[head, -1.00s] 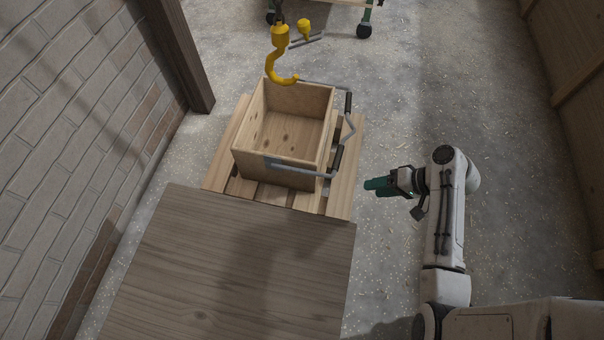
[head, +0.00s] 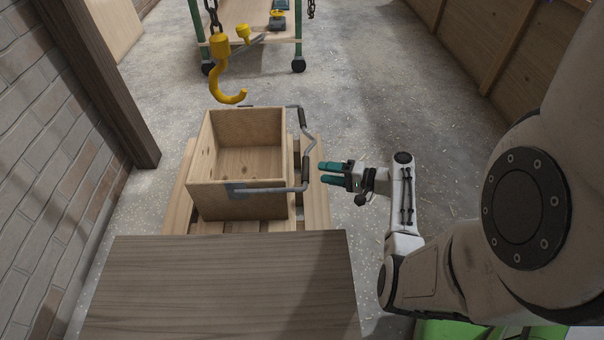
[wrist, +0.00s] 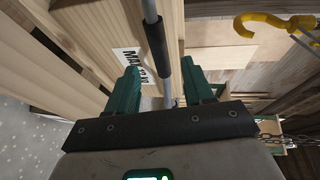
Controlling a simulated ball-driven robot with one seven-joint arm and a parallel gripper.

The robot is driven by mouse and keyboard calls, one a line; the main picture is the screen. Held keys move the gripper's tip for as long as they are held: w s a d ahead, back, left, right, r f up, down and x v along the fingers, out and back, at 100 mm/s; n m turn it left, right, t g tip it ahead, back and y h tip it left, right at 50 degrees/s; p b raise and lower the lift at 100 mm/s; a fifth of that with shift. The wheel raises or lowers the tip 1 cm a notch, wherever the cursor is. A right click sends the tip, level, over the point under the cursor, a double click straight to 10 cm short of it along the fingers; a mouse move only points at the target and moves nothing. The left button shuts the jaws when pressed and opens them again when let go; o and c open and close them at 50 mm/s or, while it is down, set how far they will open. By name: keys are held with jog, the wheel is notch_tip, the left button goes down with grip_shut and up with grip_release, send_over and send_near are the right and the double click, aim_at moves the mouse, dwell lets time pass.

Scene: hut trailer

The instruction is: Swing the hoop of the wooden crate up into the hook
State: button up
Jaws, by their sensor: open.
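The open wooden crate (head: 240,205) stands on a slatted pallet. Its grey hoop (head: 270,189) hangs folded down on the crate's right side, with dark grip sleeves. The yellow hook (head: 224,80) hangs from a chain above the crate's back left; it also shows at the top right of the wrist view (wrist: 285,24). My gripper (head: 322,173) has teal fingers and is just right of the hoop. In the wrist view my gripper (wrist: 160,85) is open, and a dark sleeve of the hoop (wrist: 155,50) runs between and beyond its fingers. It is not closed on the hoop.
The pallet (head: 315,200) lies under the crate. A wooden tabletop (head: 220,285) fills the front. A wheeled green-framed trolley (head: 260,40) stands behind. A post (head: 105,85) and brick wall are at left. Floor to the right is clear.

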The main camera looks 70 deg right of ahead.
aim_at(306, 168)
jog(key=w+b, duration=0.1)
jog(key=w, duration=0.2)
jog(key=w+f+b, duration=0.1)
jog(key=w, duration=0.3)
jog(key=shift+w+f, duration=0.2)
jog(key=shift+w, duration=0.05)
grip_shut()
dwell(0.3)
